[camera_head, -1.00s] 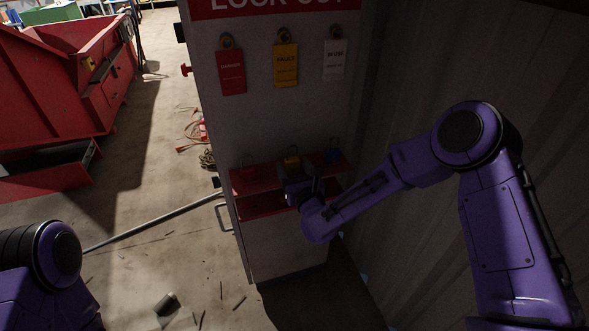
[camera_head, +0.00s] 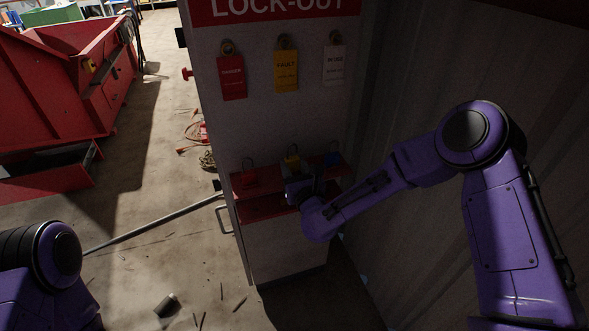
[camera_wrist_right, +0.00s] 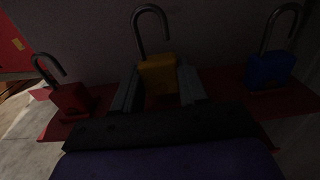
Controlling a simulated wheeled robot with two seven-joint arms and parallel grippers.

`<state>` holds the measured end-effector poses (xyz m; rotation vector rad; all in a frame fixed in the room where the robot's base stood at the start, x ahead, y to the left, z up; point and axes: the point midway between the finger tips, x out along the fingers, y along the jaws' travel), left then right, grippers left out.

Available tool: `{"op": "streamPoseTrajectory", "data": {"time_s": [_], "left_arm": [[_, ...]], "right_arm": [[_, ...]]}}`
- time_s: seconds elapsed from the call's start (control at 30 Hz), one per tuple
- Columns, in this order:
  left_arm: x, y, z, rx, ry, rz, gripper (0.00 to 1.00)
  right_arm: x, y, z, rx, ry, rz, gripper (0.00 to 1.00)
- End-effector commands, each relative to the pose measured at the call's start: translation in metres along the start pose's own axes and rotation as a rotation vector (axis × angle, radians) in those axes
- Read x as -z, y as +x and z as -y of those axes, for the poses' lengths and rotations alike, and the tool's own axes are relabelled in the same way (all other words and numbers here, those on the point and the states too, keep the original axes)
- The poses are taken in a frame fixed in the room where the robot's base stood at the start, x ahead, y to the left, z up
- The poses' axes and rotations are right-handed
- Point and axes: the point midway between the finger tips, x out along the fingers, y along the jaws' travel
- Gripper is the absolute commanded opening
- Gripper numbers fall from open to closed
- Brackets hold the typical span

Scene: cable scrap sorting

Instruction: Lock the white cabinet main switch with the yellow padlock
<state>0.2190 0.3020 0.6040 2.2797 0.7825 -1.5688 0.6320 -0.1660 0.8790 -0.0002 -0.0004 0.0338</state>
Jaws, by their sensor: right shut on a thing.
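The yellow padlock (camera_head: 292,162) is at the middle of the red shelf on the lock-out board, its open shackle pointing up. My right gripper (camera_head: 297,183) reaches in from the right and is shut on its body. In the right wrist view the fingers (camera_wrist_right: 158,85) press both sides of the yellow padlock (camera_wrist_right: 158,70), with the shackle free above. Whether its base touches the shelf is hidden. Part of my left arm shows at bottom left, but its gripper is out of view. I cannot make out the white cabinet's main switch.
A red padlock (camera_wrist_right: 70,98) and a blue padlock (camera_wrist_right: 270,68) flank the yellow one on the red shelf (camera_head: 240,184). Tags hang above. A corrugated wall (camera_head: 440,70) stands close on the right. A red container (camera_head: 55,75) is at left; a pole (camera_head: 155,228) lies on the floor.

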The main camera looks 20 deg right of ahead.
Motion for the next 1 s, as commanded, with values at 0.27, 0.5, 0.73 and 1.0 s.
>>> {"op": "streamPoseTrajectory", "data": {"time_s": [0.27, 0.5, 0.73, 1.0], "left_arm": [[0.002, -0.005, 0.001, 0.000, 0.000, 0.000, 0.49], [0.002, -0.005, 0.000, 0.000, 0.000, 0.000, 0.49], [0.002, -0.004, 0.000, 0.000, 0.000, 0.000, 0.49], [0.001, -0.001, 0.000, 0.000, 0.000, 0.000, 0.49]], "right_arm": [[-0.009, 0.000, 0.000, 0.000, 0.001, 0.000, 0.20], [-0.008, -0.007, 0.000, -0.001, 0.001, -0.001, 0.20], [-0.008, -0.029, 0.000, -0.002, 0.000, -0.002, 0.20], [-0.008, -0.055, 0.000, -0.001, 0.002, -0.001, 0.20]]}}
